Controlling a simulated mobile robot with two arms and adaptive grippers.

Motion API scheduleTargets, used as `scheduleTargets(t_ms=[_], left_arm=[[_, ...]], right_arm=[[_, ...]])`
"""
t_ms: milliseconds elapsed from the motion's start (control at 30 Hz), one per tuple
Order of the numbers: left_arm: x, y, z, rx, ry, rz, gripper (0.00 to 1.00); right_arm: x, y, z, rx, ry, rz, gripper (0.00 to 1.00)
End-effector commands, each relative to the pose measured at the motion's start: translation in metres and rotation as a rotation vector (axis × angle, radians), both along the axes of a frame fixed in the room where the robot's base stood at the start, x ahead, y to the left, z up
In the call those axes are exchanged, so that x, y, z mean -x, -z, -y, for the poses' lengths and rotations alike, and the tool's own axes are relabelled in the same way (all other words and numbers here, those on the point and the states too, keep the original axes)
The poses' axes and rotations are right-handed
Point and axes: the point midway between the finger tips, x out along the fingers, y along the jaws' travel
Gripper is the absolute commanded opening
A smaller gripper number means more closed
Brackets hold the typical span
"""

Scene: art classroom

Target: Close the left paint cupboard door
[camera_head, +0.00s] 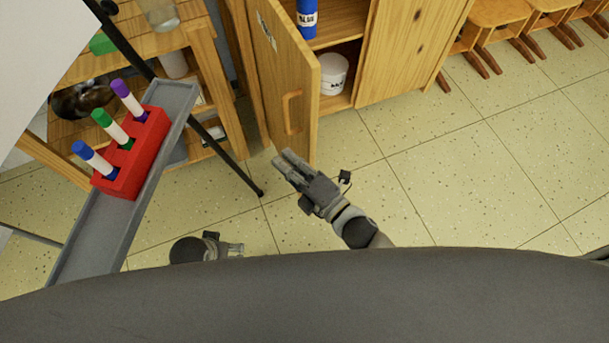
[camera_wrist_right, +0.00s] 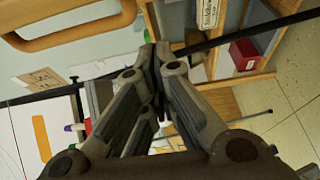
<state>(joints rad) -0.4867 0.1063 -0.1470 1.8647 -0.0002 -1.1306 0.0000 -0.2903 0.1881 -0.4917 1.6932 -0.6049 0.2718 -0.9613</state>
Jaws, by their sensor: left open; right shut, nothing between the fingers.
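The left paint cupboard door (camera_head: 277,62) stands open in the head view, swung out toward me, with its wooden handle (camera_head: 290,112) on the face turned left. The cupboard's right door (camera_head: 408,48) is closed. My right gripper (camera_head: 284,158) is shut and empty, just below the open door's lower free corner; whether it touches the door I cannot tell. In the right wrist view its fingers (camera_wrist_right: 158,65) are together, and a curved wooden handle (camera_wrist_right: 75,32) shows at upper left. My left gripper (camera_head: 238,249) is open and low at the left, apart from the door.
Inside the cupboard are a blue paint bottle (camera_head: 306,18) and a white tub (camera_head: 333,72). An easel tray (camera_head: 92,240) at left holds a red marker block (camera_head: 128,160). An easel leg (camera_head: 240,172) reaches near the door.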

Motion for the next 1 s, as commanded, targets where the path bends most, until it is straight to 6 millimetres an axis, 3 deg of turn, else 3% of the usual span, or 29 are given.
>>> scheduleTargets(t_ms=[100,300,767,1000], left_arm=[[0.000,0.000,0.000,-0.001,0.000,-0.001,0.81],[0.001,0.000,0.000,-0.001,0.000,-0.003,0.81],[0.000,-0.001,0.000,0.000,0.000,0.001,0.81],[-0.001,-0.002,0.000,0.001,0.000,0.004,0.81]], right_arm=[[-0.006,0.001,0.021,0.004,0.000,0.000,0.00],[-0.011,0.000,0.036,0.001,0.000,0.000,0.00],[-0.012,0.000,0.040,-0.001,-0.002,-0.001,0.00],[-0.017,0.001,0.053,0.002,-0.039,0.004,0.00]])
